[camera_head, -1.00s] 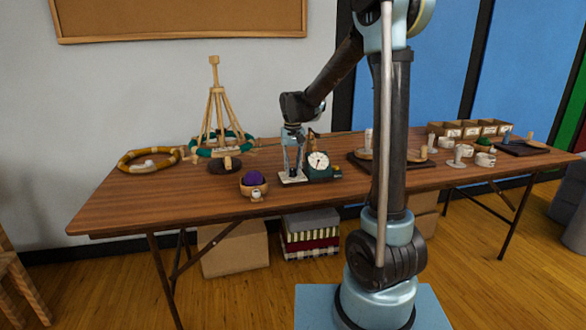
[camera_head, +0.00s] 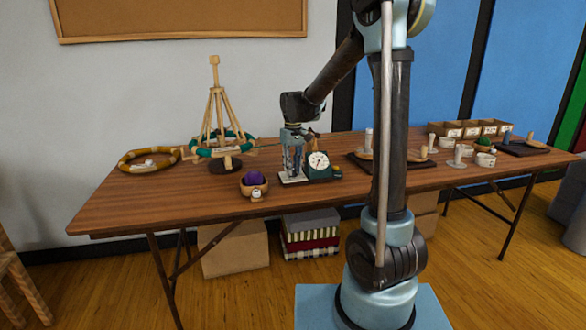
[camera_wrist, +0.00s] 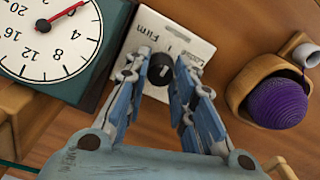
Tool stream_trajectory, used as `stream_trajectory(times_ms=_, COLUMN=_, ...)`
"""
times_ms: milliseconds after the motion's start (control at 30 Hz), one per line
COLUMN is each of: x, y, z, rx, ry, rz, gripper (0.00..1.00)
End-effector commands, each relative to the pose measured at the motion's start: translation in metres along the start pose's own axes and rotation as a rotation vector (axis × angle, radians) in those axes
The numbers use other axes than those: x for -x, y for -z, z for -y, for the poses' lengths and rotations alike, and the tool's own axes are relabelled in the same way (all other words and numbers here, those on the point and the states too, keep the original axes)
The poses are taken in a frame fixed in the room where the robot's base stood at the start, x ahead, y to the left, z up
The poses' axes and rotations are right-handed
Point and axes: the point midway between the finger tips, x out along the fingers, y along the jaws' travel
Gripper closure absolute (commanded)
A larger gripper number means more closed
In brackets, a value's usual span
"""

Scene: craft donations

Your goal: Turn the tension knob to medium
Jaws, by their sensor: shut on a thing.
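A white plate (camera_wrist: 150,28) carries a dark round knob (camera_wrist: 158,72) with a small pale mark on its top. The word "Firm" is printed on the plate above the knob in the wrist view; another label at the right is partly hidden by a finger. The fingers of my gripper (camera_wrist: 163,66) stand on both sides of the knob and are shut on it. In the head view my gripper (camera_head: 293,172) points down onto the plate (camera_head: 292,180) on the table; the knob is hard to make out there.
A green dial gauge (camera_head: 318,162) stands close right of the plate; its dial face (camera_wrist: 45,38) fills the wrist view's upper left. A wooden bowl (camera_head: 254,189) with purple yarn (camera_wrist: 277,104) is on the other side. Bare table (camera_head: 150,205) lies at the front left.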

Motion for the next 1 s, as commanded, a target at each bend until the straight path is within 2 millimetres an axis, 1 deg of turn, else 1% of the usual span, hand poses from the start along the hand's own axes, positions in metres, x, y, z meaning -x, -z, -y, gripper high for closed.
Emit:
stream_trajectory(times_ms=200, x=0.000, y=0.001, z=-0.001, rx=-0.002, ry=-0.002, rz=-0.001, gripper=1.00)
stream_trajectory(times_ms=233, x=0.000, y=0.001, z=-0.001, rx=-0.002, ry=-0.002, rz=-0.001, gripper=0.70)
stream_trajectory(times_ms=300, x=0.000, y=0.000, z=-0.001, rx=-0.003, ry=-0.002, rz=-0.001, gripper=0.55)
stream_trajectory(times_ms=600, x=0.000, y=0.000, z=-0.001, rx=-0.002, ry=-0.001, rz=0.000, gripper=0.55)
stream_trajectory(times_ms=733, x=0.005, y=0.000, z=-0.001, rx=-0.002, ry=-0.001, rz=0.000, gripper=0.55)
stream_trajectory(times_ms=867, x=0.018, y=0.000, z=-0.001, rx=-0.002, ry=-0.001, rz=0.000, gripper=0.55)
stream_trajectory(times_ms=1000, x=0.042, y=0.000, z=-0.001, rx=-0.002, ry=-0.001, rz=0.000, gripper=0.55)
